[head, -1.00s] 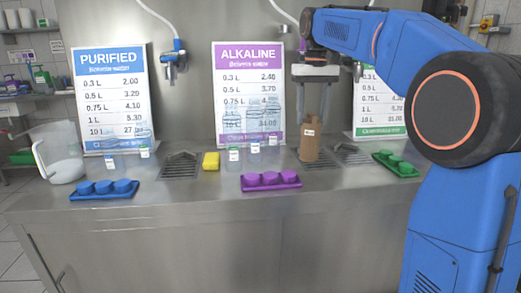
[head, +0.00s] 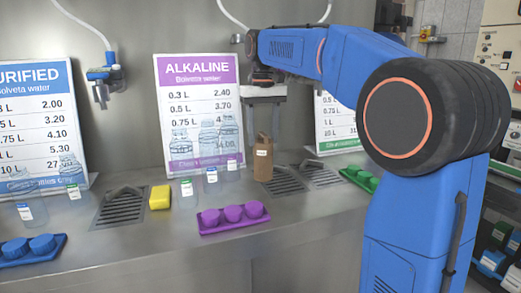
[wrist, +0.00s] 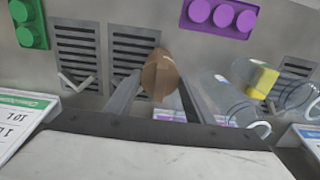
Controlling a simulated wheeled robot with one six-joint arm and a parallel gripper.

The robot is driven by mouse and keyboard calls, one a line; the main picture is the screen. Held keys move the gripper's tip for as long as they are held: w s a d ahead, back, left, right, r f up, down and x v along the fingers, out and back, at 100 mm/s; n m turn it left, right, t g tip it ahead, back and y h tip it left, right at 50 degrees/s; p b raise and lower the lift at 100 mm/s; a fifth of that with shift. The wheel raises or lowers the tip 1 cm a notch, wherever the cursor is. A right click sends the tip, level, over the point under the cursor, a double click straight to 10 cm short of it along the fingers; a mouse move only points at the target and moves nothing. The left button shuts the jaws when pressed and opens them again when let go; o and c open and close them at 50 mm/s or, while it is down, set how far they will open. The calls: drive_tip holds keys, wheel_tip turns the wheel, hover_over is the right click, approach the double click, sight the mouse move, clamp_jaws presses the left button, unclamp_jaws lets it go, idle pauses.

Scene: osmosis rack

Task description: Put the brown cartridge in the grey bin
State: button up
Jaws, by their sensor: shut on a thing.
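The brown cartridge (head: 263,160) is upright with a white label on its side, near the back of the steel counter. My gripper (head: 263,135) points down over it, its two fingers shut on its upper part. In the wrist view the cartridge (wrist: 161,75) shows from above between the two grey fingers (wrist: 158,92). I cannot tell whether its base touches the counter. I make out no grey bin in these views.
A purple tray (head: 232,227) with purple caps is at the counter's front. A yellow sponge (head: 160,197) and clear bottles stand left of the cartridge. Drain grates (head: 322,176) and a green-capped tray (head: 359,178) are to the right. Shelves (head: 497,245) stand at far right.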

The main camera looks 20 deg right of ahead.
sight(263, 141)
drive_tip(key=shift+f, duration=2.05)
drive_tip(key=o, duration=1.1)
drive_tip(key=shift+f, duration=0.1)
drive_tip(key=shift+o, duration=0.2)
wheel_tip(263, 141, up, 12)
drive_tip(key=shift+r, duration=0.1)
